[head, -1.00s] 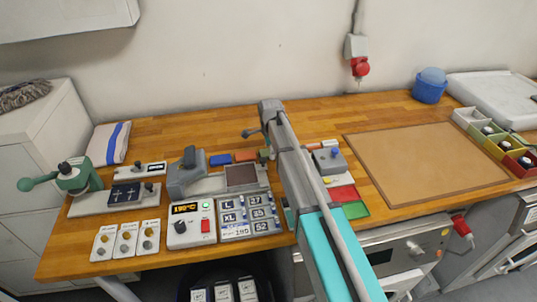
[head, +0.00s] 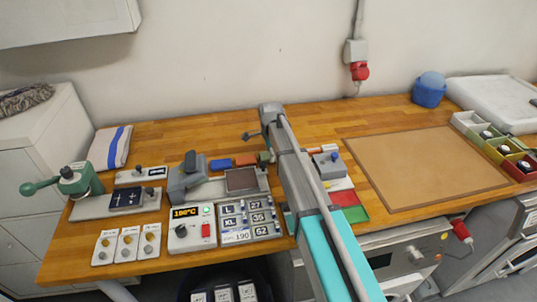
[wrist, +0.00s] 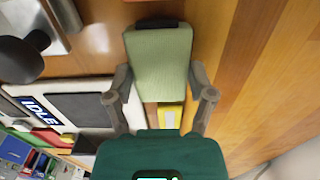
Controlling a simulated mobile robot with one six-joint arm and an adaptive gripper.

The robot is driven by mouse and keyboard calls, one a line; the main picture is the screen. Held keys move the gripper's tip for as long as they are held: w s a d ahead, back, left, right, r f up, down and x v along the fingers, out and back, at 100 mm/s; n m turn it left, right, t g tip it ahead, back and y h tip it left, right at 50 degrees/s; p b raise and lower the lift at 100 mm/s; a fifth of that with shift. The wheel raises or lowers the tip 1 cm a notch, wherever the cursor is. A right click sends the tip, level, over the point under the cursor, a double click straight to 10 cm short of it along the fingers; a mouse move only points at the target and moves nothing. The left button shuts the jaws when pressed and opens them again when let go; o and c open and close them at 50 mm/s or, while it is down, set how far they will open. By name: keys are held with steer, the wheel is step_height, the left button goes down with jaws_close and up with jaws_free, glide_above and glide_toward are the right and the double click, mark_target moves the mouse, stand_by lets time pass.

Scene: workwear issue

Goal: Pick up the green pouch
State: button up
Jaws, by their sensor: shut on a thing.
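The green pouch (wrist: 160,62) is in the upper middle of the wrist view, a pale green block with a dark strip along its far edge. My gripper (wrist: 160,80) has one finger on each side of it and is shut on it. In the head view, a small green patch (head: 264,157) beside the orange block looks like the pouch, partly hidden by my arm. Whether the pouch is clear of the bench cannot be told.
A yellow item (wrist: 169,117) lies close to the pouch. A blue block (head: 221,163) and an orange block (head: 246,159) are to its left in the head view. A heat press (head: 188,178) stands further left. The brown mat (head: 425,168) is bare.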

steer(key=shift+r+p, duration=0.65)
steer(key=shift+r, duration=0.25)
steer(key=s+d+r+p, duration=0.4)
steer(key=d+r+p, duration=0.6)
steer(key=d, duration=0.3)
steer(key=shift+s+d, duration=0.15)
steer(key=shift+d, duration=0.05)
steer(key=shift+f+b, duration=0.9)
steer(key=shift+f, duration=0.05)
